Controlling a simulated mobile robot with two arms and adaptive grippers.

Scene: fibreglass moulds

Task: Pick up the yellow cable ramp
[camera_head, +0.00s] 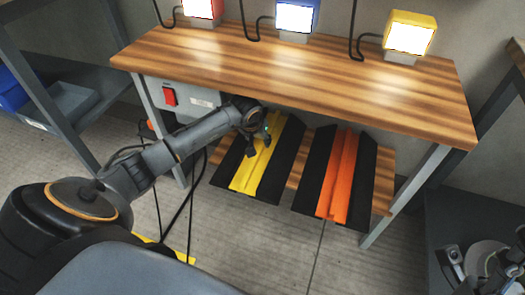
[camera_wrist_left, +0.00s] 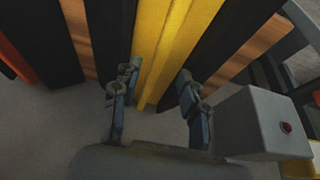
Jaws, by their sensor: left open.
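The yellow cable ramp (camera_head: 247,178) has black sides and a yellow middle strip. It lies on the low wooden shelf under the workbench, left of the orange ramp. My left gripper (camera_head: 257,143) is over its far part and hides some of it. In the left wrist view the yellow strip (camera_wrist_left: 178,42) runs between the two open fingers (camera_wrist_left: 158,80). No grip on the ramp shows, and I cannot tell whether the fingers touch it.
The orange cable ramp (camera_head: 341,178) lies to the right. The wooden bench top (camera_head: 290,70) is above, with lit coloured lamps. A grey box with a red switch (camera_head: 169,97) stands left of the ramp. A bench leg (camera_head: 405,195) stands right.

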